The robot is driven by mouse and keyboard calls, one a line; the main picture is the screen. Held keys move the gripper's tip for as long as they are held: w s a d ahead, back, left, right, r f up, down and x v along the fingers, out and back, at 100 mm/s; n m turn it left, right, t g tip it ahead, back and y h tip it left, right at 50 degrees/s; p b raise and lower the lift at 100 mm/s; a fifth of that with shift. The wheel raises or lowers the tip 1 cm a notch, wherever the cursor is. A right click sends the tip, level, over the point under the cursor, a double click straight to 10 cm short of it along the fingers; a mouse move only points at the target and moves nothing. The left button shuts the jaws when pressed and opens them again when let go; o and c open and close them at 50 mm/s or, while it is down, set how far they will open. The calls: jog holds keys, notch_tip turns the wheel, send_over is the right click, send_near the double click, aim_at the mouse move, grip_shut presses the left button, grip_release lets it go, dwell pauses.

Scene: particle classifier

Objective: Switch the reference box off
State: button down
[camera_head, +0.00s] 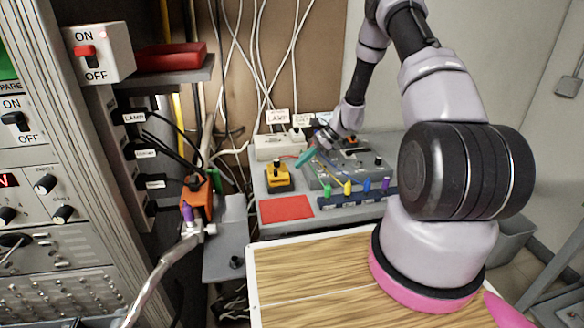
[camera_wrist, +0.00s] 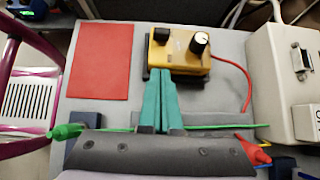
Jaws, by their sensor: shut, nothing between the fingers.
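A yellow box (camera_head: 279,179) stands on the grey bench; I cannot read a name on it. The switch position is too small to tell. My gripper (camera_head: 299,165) is above the bench, to the upper right of the box. In the wrist view its teal fingers (camera_wrist: 159,72) are together and empty, their tips overlapping the box's near edge below the switch.
A red mat (camera_wrist: 100,60) lies beside the box. A grey device (camera_head: 350,168) with coloured plugs is to its right; a white box (camera_head: 279,147) stands behind. A white ON/OFF box (camera_head: 99,52) with a red switch is on the rack at left. Cables hang behind.

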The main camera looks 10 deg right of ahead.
jog(key=v, duration=0.7)
jog(key=shift+r, duration=0.3)
jog(key=shift+d, duration=0.15)
jog(key=s+a+r+n+t+h, duration=0.15)
jog(key=s+r+n, duration=0.3)
jog(key=r, duration=0.85)
jog(key=s+a+r+n+h, duration=0.1)
jog(key=s+r+n+h, duration=0.15)
jog(key=s+r, duration=0.75)
jog(key=s+r+n+t+h, duration=0.3)
jog(key=s+r+n+t, duration=0.2)
jog(key=s+r, duration=1)
jog(key=shift+s+d+r+n, duration=0.25)
jog(key=shift+s+d+n, duration=0.2)
jog(key=shift+n, duration=0.65)
